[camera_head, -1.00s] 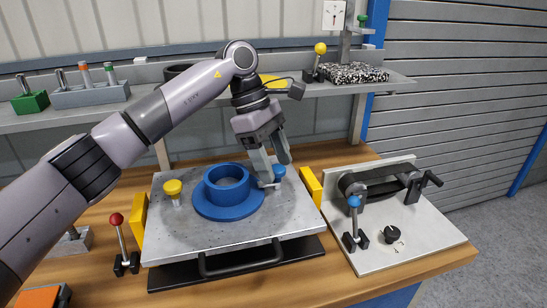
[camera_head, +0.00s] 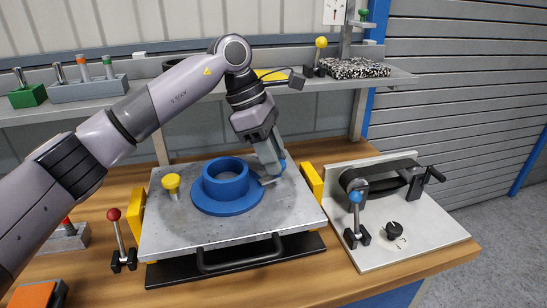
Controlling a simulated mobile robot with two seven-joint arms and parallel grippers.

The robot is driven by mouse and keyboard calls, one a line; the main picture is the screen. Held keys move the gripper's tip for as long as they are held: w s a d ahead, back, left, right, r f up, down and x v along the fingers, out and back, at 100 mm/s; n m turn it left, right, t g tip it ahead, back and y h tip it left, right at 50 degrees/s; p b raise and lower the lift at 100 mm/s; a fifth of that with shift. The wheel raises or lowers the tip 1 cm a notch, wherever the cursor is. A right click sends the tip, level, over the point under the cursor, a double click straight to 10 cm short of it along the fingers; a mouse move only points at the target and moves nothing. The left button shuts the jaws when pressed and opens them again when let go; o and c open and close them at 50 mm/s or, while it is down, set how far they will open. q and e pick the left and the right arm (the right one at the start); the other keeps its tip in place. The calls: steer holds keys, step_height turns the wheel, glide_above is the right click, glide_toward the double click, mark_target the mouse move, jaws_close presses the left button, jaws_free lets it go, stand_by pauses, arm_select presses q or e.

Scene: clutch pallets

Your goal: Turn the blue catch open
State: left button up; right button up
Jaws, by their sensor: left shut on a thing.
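The blue catch (camera_head: 283,164) sits on the right rear part of the grey metal pallet plate (camera_head: 179,236), right of the blue flanged ring (camera_head: 228,202). My left gripper (camera_head: 276,172) reaches down from above and is shut on the catch, which its fingers mostly hide. A small metal tongue at the catch points left toward the ring's flange; I cannot tell whether it overlaps the flange. A yellow catch (camera_head: 172,184) stands on the plate left of the ring. My right gripper is not in view.
Yellow blocks (camera_head: 312,180) flank the plate, and a black handle (camera_head: 240,258) is at its front. A red-knobbed lever (camera_head: 114,216) stands at left. A board with a blue-knobbed lever (camera_head: 356,198) is at right. A shelf (camera_head: 210,98) runs behind my arm.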

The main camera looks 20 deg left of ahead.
arm_select(q)
steer(key=n+b, duration=0.1)
steer(key=n+t, duration=0.1)
steer(key=n, duration=0.1)
steer(key=shift+s+f+n+b, duration=0.1)
steer(key=shift+s+n+b, duration=0.05)
steer(key=shift+n+b, duration=0.2)
steer(key=n+b, duration=0.1)
steer(key=n+t+y+b, duration=0.1)
steer(key=n, duration=0.1)
steer(key=shift+s+d+n+t, duration=0.1)
steer(key=shift+d+n+t, duration=0.05)
steer(key=shift+n+t, duration=0.15)
steer(key=n+b, duration=0.1)
steer(key=n, duration=0.1)
steer(key=n+t+y+b, duration=0.1)
steer(key=n, duration=0.1)
steer(key=shift+s+d+y, duration=0.1)
steer(key=shift+y, duration=0.2)
steer(key=shift+d+n+y+b, duration=0.15)
steer(key=shift+n+y+b, duration=0.5)
steer(key=shift+n, duration=1)
steer(key=shift+t, duration=0.3)
steer(key=shift+r, duration=0.2)
steer(key=o, duration=1)
steer(key=shift+o, duration=0.2)
